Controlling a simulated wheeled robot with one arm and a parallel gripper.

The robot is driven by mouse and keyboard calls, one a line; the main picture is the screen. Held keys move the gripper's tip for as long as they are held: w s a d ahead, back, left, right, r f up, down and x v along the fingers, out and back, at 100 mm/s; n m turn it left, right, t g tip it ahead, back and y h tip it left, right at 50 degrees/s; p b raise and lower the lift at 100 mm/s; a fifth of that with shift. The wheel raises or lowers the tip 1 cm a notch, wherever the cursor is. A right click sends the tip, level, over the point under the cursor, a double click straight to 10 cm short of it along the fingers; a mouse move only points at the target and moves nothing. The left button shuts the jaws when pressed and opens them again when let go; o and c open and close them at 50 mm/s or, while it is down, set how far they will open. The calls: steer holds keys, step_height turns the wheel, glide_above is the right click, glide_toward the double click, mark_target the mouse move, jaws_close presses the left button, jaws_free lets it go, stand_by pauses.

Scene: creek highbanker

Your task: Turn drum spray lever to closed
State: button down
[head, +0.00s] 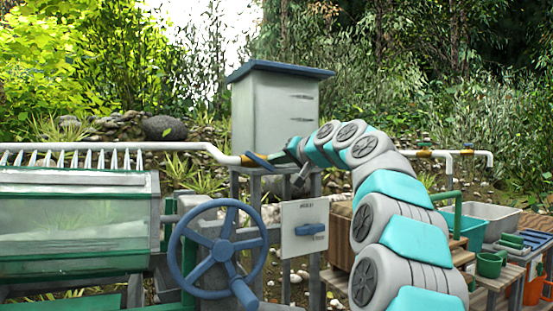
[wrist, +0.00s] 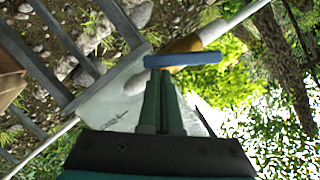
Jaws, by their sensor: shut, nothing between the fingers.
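The drum spray lever (head: 258,160) is a short blue bar on a yellow valve (head: 246,160) in the white spray pipe (head: 190,147). In the wrist view the lever (wrist: 190,58) lies across the fingertips, at a slant to the pipe, with the yellow valve (wrist: 184,43) just behind it.
The spray drum (head: 75,215) stands at left under the pipe's nozzles. A blue handwheel (head: 218,252) and a white panel with a blue switch (head: 310,229) stand below the lever. The grey tank (head: 272,110) rises behind. Tubs and a bench (head: 490,265) are at right.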

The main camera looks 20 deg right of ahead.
steer(key=m+p, duration=0.1)
steer(key=f+m+y, duration=0.1)
steer(key=m+p, duration=0.1)
steer(key=m, duration=0.1)
steer(key=shift+a+f+p, duration=0.2)
steer(key=shift+f+p, duration=0.15)
steer(key=shift+f+m+t+y, duration=0.15)
steer(key=shift+m+t+y, duration=0.25)
steer(key=shift+m, duration=0.4)
steer(key=shift+f, duration=0.1)
steer(key=shift+a+f, duration=0.2)
steer(key=shift+f, duration=0.1)
steer(key=shift+a+f, duration=0.1)
steer(key=shift+f, duration=0.1)
stand_by(0.4)
stand_by(0.4)
